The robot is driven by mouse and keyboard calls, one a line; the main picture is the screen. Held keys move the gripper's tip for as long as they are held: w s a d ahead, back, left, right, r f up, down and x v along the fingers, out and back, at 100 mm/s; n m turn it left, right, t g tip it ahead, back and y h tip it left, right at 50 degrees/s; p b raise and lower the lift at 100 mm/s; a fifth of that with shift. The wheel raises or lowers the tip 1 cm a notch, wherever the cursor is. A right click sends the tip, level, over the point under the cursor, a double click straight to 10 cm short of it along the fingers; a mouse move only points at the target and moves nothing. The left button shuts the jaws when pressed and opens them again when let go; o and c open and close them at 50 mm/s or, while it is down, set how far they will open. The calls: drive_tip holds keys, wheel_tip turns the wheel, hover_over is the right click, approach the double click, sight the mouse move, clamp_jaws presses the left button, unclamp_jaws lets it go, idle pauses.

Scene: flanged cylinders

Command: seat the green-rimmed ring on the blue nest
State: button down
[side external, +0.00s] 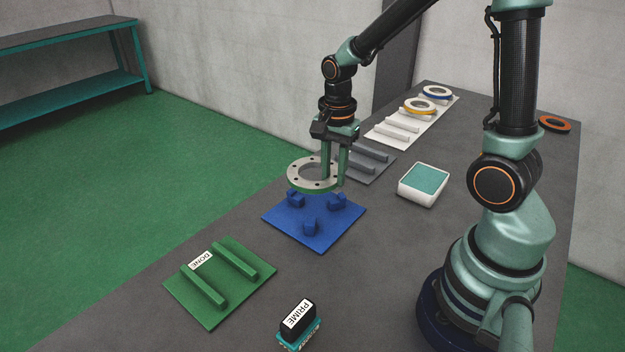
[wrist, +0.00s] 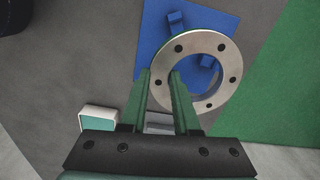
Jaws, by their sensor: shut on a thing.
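The green-rimmed ring (side external: 294,177) is a pale metal flange with bolt holes and a green edge. My gripper (side external: 333,180) is shut on its wall, with one finger inside the bore and one outside. The ring also shows in the wrist view (wrist: 227,53). It hangs roughly level above the blue nest (side external: 325,235), apart from it in the side view and toward its far-left part. The nest is a blue plate with several short raised blocks; it also shows in the wrist view (wrist: 157,38), where the ring hides part of it.
A green plate (side external: 190,303) with two rails and a DONE label lies in front. A PRIME block (side external: 298,318) stands near it. A teal-topped white box (side external: 423,184) is right of the nest. Behind are a grey railed plate (side external: 372,165), a white rack (side external: 385,139) with rings and an orange ring (side external: 555,124).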

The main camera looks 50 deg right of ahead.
drive_tip(key=shift+f, duration=0.1)
drive_tip(key=shift+f, duration=2.25)
drive_tip(key=shift+f, duration=1.45)
idle(3.6)
drive_tip(key=c, duration=0.6)
unclamp_jaws()
drive_tip(key=shift+o, duration=0.2)
